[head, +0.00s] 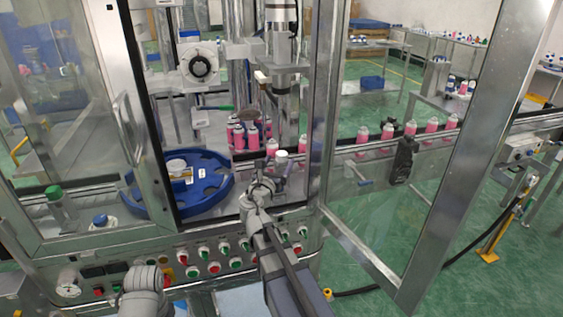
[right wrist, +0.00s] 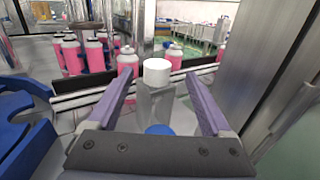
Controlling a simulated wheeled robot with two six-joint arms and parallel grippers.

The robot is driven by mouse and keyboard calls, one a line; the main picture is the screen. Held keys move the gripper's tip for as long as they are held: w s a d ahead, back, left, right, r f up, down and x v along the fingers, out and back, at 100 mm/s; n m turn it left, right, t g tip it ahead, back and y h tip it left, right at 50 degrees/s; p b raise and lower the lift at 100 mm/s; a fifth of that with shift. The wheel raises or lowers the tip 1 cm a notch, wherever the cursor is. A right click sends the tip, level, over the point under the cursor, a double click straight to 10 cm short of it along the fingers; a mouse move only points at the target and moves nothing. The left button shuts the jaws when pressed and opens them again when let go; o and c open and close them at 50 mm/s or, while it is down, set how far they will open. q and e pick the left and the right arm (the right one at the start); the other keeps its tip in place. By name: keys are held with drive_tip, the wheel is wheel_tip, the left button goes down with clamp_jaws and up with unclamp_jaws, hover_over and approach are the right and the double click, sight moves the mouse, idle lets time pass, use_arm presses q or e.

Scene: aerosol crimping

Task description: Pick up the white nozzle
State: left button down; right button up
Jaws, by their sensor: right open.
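The white nozzle (right wrist: 157,72) shows in the right wrist view as a short white cylinder between and just beyond my right fingertips. In the head view a small white top (head: 282,156) shows at the tip of my right gripper (head: 279,177). In the wrist view the right gripper (right wrist: 158,88) is open, with one purple finger on each side and a visible gap to the nozzle. A greyish, see-through shape and a blue spot lie below the nozzle; how they join it is unclear. My left gripper is not in view.
Pink cans (head: 239,137) with white tops stand behind the nozzle inside the machine. More pink cans (head: 411,128) line the conveyor at right. A blue round holder (head: 217,203) is at left. The machine's metal door frame (head: 455,160) stands to the right.

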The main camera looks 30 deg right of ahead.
sight(280, 158)
drive_tip(key=x, duration=0.5)
drive_tip(key=shift+w+a+f, duration=0.1)
drive_tip(key=shift+w, duration=0.05)
drive_tip(key=shift+c, duration=0.4)
clamp_jaws()
